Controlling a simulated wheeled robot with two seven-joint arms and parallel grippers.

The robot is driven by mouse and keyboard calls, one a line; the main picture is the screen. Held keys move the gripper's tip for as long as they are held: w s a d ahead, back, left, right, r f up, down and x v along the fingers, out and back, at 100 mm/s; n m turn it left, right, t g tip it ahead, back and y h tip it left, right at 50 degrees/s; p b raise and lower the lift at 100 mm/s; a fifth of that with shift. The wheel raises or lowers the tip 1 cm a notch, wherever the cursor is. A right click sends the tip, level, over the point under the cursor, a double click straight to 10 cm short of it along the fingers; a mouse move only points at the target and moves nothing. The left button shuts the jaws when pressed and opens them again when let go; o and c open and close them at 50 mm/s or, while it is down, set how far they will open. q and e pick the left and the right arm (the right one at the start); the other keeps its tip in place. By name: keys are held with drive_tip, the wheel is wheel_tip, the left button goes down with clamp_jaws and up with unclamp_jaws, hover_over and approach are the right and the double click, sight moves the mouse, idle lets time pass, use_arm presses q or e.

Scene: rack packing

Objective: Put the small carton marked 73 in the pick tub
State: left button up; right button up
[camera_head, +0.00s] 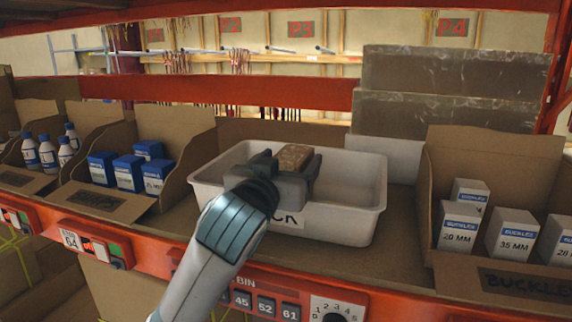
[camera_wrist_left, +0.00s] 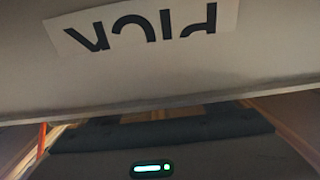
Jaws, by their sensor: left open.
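The white pick tub (camera_head: 345,226) stands on the shelf at the middle of the head view, with a PICK label on its front. My left gripper (camera_head: 283,170) reaches over its front wall and is open. A small brown carton (camera_head: 294,157) shows at the far side of the jaws, over or in the tub; the gripper hides its lower part. I cannot read a number on it, nor tell whether it rests on the tub floor. In the left wrist view the PICK label (camera_wrist_left: 145,28) appears upside down and close; no carton shows there. My right gripper is not in view.
White-and-blue bottles (camera_head: 48,154) and blue boxes (camera_head: 129,172) stand in cardboard bins to the left. A cardboard bin with white BUCKLE boxes (camera_head: 511,235) stands to the right. The orange shelf edge (camera_head: 150,257) runs along the front.

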use_arm(q)
drive_tip(key=shift+r, duration=0.15)
drive_tip(key=shift+s+a, duration=0.15)
drive_tip(key=shift+s, duration=0.4)
drive_tip(key=b+v, duration=0.6)
drive_tip(key=v, duration=0.4)
drive_tip(key=shift+s+a, duration=0.15)
drive_tip(key=shift+s, duration=0.25)
